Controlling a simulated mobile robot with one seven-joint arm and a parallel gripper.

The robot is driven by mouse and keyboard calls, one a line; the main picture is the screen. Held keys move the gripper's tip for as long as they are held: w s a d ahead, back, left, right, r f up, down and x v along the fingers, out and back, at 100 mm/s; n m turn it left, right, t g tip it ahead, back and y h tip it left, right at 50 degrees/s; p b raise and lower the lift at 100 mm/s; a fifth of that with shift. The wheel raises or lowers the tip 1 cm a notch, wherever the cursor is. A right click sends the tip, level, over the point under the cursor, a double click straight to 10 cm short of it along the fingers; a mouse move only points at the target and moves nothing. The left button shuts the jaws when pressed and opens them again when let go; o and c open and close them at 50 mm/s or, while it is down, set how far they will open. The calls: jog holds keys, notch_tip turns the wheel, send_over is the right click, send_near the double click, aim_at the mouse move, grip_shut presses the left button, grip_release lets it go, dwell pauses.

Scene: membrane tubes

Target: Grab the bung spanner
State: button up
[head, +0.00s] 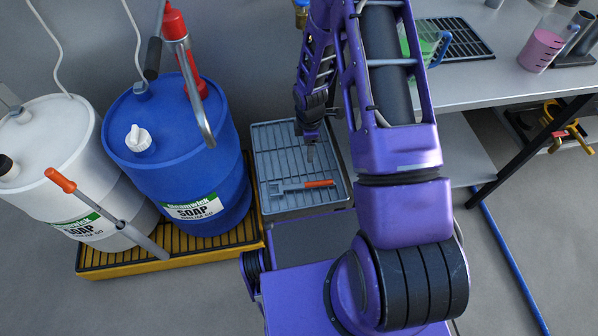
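A grey tool with an orange grip, which looks like the bung spanner (297,186), lies flat across a grey slatted tray (272,143). Its grey head is at the left and its orange grip at the right. My gripper (311,154) hangs over the tray, pointing down, just behind the tool in the picture. It appears apart from the tool. The fingers are too small and too edge-on to tell whether they are open or shut.
A blue soap drum (184,160) with a red pump (181,45) and a white soap drum (60,137) stand left on a yellow spill pallet (170,258). A long orange-gripped bar (120,222) leans before them. A grey bench (480,82) holding jugs is at right.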

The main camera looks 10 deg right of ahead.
jog(key=b, duration=0.2)
send_over(309, 183)
jog(key=f, duration=0.9)
jog(key=a+f, duration=0.1)
jog(key=f, duration=0.3)
jog(key=shift+w+f, duration=0.15)
jog(key=f, duration=0.3)
jog(key=d+f+b, duration=0.1)
jog(key=f, duration=0.1)
jog(key=shift+s+f, duration=0.1)
jog(key=shift+s, duration=0.1)
grip_shut()
